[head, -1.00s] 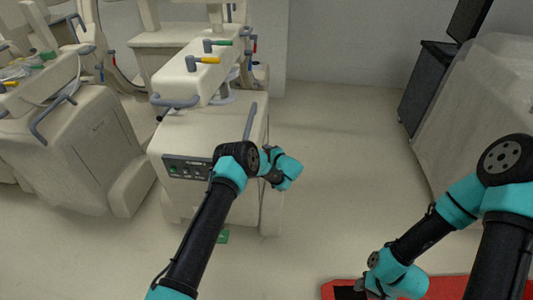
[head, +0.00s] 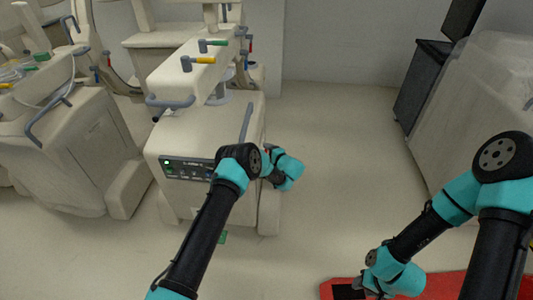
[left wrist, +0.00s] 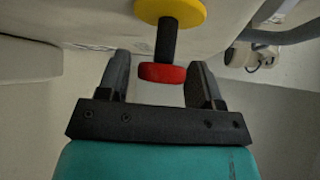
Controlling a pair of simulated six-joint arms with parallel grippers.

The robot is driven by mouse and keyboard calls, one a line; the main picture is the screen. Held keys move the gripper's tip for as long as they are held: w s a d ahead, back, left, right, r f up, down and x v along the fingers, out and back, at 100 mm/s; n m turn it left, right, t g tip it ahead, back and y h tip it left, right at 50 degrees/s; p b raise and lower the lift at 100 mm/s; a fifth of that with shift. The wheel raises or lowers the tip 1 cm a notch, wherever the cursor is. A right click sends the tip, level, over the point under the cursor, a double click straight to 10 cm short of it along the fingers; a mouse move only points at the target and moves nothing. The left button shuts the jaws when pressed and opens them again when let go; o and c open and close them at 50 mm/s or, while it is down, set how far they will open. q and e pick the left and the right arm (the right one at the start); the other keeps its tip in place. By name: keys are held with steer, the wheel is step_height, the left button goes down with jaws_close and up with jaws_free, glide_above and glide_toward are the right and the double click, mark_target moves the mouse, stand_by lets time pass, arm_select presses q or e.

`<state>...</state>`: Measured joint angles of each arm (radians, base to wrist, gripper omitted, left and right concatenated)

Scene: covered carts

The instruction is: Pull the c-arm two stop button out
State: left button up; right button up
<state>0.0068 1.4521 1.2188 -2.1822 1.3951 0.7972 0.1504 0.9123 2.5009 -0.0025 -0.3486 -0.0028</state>
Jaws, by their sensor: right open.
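The stop button (left wrist: 162,73) is a red cap on a black stem, standing out from a yellow disc (left wrist: 170,10) on the cart's pale side in the left wrist view. My left gripper (left wrist: 160,78) is open, with one finger on each side of the red cap and a gap on both sides. In the head view, the c-arm cart (head: 205,125) is cream with a control panel (head: 187,169); my left wrist is at its right side, hiding the button and fingers. My right gripper (head: 360,290) is open, low in the head view, small and partly hidden.
A second cream cart (head: 85,150) stands at left, with a tube on top. A covered cart (head: 480,100) and a dark cabinet (head: 425,85) stand at right. A red surface (head: 440,287) lies below my right arm. The floor between the carts is clear.

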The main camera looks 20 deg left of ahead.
arm_select(q)
steer(key=shift+o, duration=0.7)
steer(key=shift+a, duration=0.1)
steer(key=v, duration=1.7)
steer(key=shift+s, duration=0.2)
steer(key=shift+f, duration=0.1)
